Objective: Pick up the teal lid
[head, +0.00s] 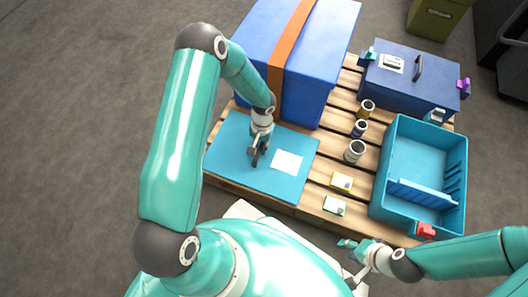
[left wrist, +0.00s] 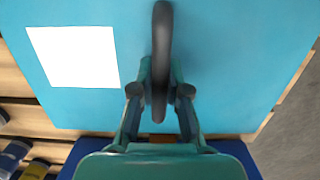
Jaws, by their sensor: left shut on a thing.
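The teal lid (head: 228,152) lies flat on the left front part of the wooden pallet, with a white label and a dark raised handle (left wrist: 162,40). My left gripper (head: 257,157) is over the lid and shut on this handle. In the left wrist view the fingers (left wrist: 160,92) sit on both sides of the handle's near end, and the lid (left wrist: 235,60) fills most of the picture. My right gripper (head: 350,261) is open and empty off the pallet's front edge.
A blue box with an orange strap (head: 322,62) stands behind the lid. A blue case (head: 425,88) with a handle is at the back right, and an open teal crate (head: 375,185) at the right. Several small cans and two small boxes (head: 342,181) stand between lid and crate.

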